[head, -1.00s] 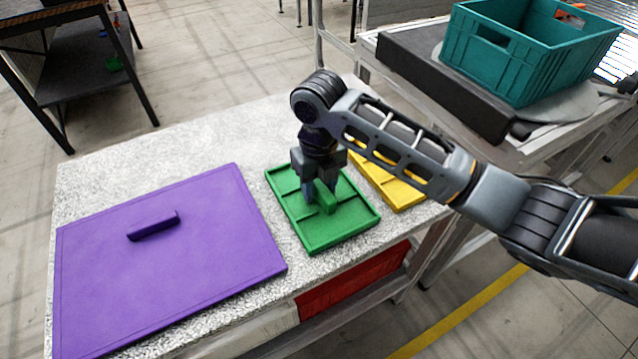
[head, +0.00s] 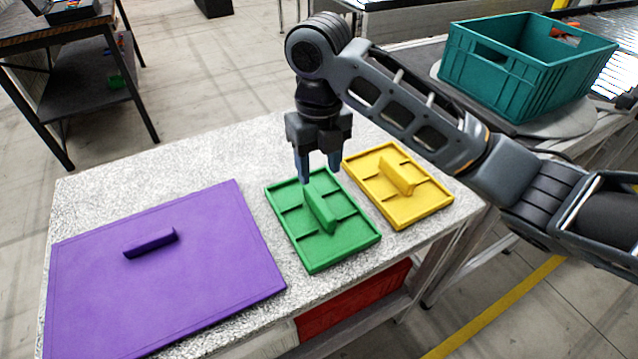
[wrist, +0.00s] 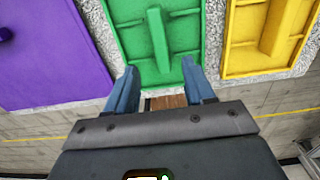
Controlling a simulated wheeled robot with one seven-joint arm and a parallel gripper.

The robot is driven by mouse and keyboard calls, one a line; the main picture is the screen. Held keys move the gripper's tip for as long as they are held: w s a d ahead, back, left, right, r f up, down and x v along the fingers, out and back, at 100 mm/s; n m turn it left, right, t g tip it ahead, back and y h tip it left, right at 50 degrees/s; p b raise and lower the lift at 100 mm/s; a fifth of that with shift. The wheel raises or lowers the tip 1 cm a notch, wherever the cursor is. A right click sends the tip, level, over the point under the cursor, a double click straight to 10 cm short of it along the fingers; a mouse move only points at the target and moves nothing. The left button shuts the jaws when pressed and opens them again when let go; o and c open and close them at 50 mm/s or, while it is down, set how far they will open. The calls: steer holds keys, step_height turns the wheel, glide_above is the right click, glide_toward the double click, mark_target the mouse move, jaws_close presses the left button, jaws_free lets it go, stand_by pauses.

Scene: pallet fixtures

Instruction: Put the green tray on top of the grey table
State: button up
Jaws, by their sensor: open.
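The green tray (head: 343,247) lies flat on the speckled grey table (head: 205,165), between a purple board and a yellow tray. It has an upright green handle (head: 320,207) along its middle. My gripper (head: 319,180) is open and empty, pointing down just above the tray's far part, near the handle. In the wrist view, my gripper (wrist: 160,85) has its blue fingers apart, with the green tray (wrist: 130,40) and its handle ahead between them.
The purple board (head: 190,265) with a handle covers the table's left part. The yellow tray (head: 425,203) lies close to the right of the green one. A teal crate (head: 520,75) stands at the back right. The table's back left is bare.

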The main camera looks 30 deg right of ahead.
steer(key=shift+r, duration=0.9)
